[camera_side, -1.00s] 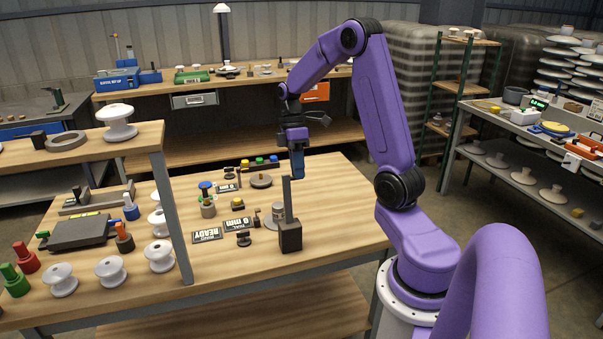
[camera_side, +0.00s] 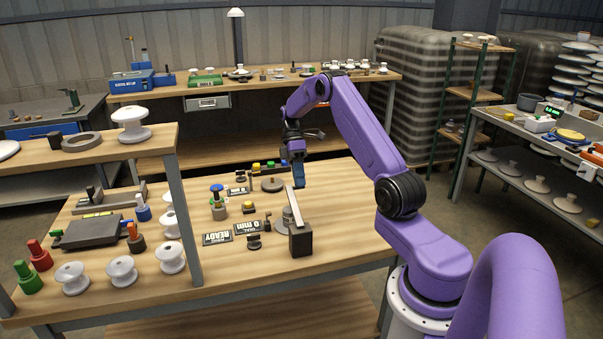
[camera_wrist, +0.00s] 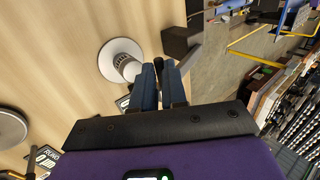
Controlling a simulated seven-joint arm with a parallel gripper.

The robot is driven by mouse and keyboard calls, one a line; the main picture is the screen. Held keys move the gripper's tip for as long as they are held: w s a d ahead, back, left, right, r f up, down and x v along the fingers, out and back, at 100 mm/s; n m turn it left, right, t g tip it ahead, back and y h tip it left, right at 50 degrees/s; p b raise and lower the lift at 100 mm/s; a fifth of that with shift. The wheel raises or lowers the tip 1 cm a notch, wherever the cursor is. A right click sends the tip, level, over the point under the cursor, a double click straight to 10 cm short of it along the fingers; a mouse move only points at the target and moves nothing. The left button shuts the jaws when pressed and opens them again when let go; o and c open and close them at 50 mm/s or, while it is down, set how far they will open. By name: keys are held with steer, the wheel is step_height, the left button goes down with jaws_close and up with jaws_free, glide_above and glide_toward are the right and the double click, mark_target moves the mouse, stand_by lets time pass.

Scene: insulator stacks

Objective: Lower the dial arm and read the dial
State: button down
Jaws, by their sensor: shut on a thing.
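The dial arm (camera_side: 294,202) is a pale grey bar hinged on a dark block (camera_side: 300,240) at the table's front right. It tilts back from the block, and its upper end meets my gripper (camera_side: 299,183). The blue fingers are shut on it; in the wrist view my gripper (camera_wrist: 158,68) has a dark end between its fingertips. A small grey stack on a white round base (camera_wrist: 110,62) stands beside the block, below the arm. The dial display (camera_side: 246,228) reads "0 mm". A second display (camera_side: 217,238) reads "READY".
A blue-topped post (camera_side: 217,200) stands to the left. A raised shelf (camera_side: 150,145) with white insulators (camera_side: 132,122) is at left. The table's right side is clear.

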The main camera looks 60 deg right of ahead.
steer(key=shift+w+d+f, duration=0.2)
steer(key=shift+f, duration=0.25)
steer(key=shift+w+d+f, duration=0.15)
steer(key=shift+w+f, duration=0.05)
steer(key=shift+f, duration=0.25)
steer(key=c, duration=1.8)
jaws_free()
steer(key=shift+d+f, duration=0.1)
steer(key=o, duration=0.6)
steer(key=shift+o, duration=0.2)
steer(key=v, duration=0.7)
steer(key=shift+r, duration=0.25)
